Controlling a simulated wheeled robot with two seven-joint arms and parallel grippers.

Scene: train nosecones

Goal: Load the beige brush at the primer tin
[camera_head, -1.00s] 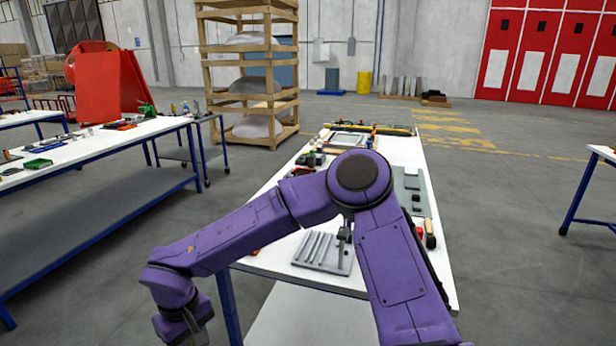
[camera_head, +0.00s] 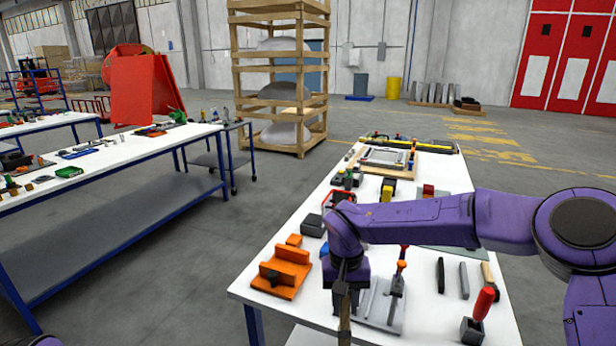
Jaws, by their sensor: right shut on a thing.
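My right arm comes in from the right, and its gripper (camera_head: 346,298) points down over the near part of the white table (camera_head: 265,285). It is shut on a thin brownish-beige stick, which seems to be the brush (camera_head: 345,323); its lower end runs down in front of the grey slotted plate, and its tip is hard to make out. I cannot pick out the primer tin for sure. My left gripper is not in view.
An orange block fixture (camera_head: 283,272) stands left of the gripper. A grey slotted plate (camera_head: 385,318) lies just beside and below it. A red-handled tool (camera_head: 484,303) stands at the right. Another long table (camera_head: 110,158) is at the left, with bare floor between.

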